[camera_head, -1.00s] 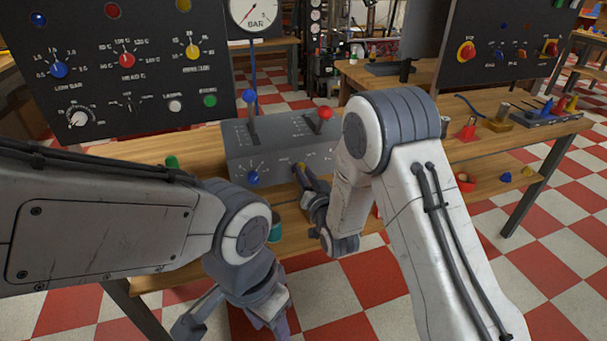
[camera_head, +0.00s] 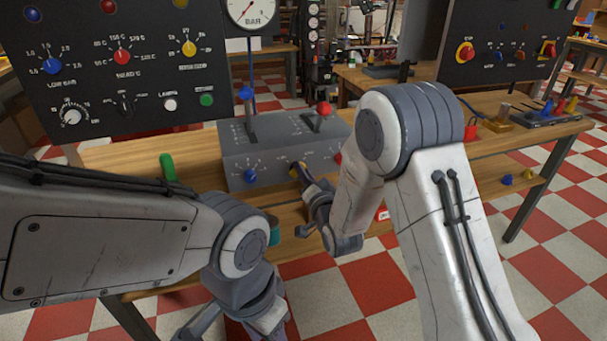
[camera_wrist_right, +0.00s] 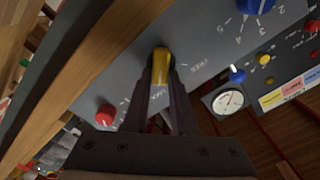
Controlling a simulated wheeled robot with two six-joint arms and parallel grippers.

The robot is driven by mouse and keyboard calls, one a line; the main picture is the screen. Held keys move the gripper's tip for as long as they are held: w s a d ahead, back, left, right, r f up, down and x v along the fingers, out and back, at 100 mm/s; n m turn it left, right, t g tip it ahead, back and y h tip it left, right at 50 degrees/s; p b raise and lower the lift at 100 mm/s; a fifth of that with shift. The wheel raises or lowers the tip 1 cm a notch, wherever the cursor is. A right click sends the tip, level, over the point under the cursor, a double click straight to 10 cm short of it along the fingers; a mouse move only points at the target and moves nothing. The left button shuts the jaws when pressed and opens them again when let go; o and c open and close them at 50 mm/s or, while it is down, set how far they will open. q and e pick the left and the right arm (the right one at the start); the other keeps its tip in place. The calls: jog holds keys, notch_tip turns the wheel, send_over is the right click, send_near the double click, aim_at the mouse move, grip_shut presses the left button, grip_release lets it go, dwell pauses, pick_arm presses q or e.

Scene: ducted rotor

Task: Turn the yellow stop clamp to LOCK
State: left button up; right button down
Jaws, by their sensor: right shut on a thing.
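The yellow stop clamp (camera_wrist_right: 161,66) is on the front face of the grey control box (camera_head: 275,150). In the right wrist view it stands between the fingertips of my right gripper (camera_wrist_right: 160,78), which is shut on it. The FREE marking shows to its right and the LOCK marking close below it, partly covered by the fingers. In the head view my right gripper (camera_head: 300,174) reaches the box front and mostly hides the clamp. My left gripper (camera_head: 268,325) hangs low at the bottom edge, partly cut off, and its fingers cannot be made out.
A blue knob (camera_head: 250,176) is on the same box face, with a blue-tipped lever (camera_head: 246,93) and a red-tipped lever (camera_head: 324,108) on top. A red knob (camera_wrist_right: 105,115) lies beside the clamp. A green object (camera_head: 168,167) stands on the wooden bench left of the box.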

jog(key=c, duration=0.7)
grip_release()
jog(key=shift+s, duration=0.1)
jog(key=shift+p+v, duration=2.85)
jog(key=shift+v, duration=2.3)
